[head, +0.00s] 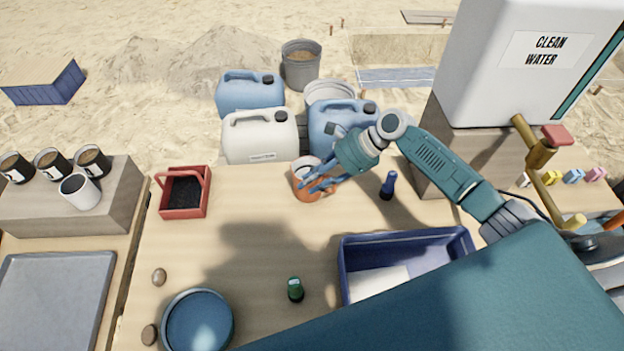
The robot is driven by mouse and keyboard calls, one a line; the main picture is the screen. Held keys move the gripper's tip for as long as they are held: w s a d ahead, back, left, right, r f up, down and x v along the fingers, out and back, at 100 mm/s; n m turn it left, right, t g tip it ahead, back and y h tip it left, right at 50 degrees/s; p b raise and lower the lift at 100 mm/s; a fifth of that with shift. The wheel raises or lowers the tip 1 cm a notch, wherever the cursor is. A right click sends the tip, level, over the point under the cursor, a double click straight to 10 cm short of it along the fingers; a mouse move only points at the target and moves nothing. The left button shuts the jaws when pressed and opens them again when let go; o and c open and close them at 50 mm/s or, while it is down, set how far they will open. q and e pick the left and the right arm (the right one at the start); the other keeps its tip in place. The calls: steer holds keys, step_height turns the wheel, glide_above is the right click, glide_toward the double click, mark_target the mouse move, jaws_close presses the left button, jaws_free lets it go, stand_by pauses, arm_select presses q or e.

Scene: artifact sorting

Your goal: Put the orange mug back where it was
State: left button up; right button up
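The orange mug (303,191) stands upright near the back edge of the wooden table, with a pale inside showing at its rim. My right gripper (318,184) is at the mug's right side, with its blue fingers reaching across the mug's front. The fingers overlap the mug in the picture, and I cannot tell whether they press on it. My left gripper is not in view.
A red basket (184,211) stands left of the mug, a dark blue bottle (388,186) right of it. A blue crate (410,239), a green-capped item (295,289) and a blue bowl (198,323) are nearer. Jerrycans (262,137) stand behind the table. The table's middle is clear.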

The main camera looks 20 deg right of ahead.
steer(key=v, duration=1.2)
steer(key=shift+r+b, duration=0.2)
steer(key=shift+b, duration=0.15)
steer(key=shift+f, duration=0.1)
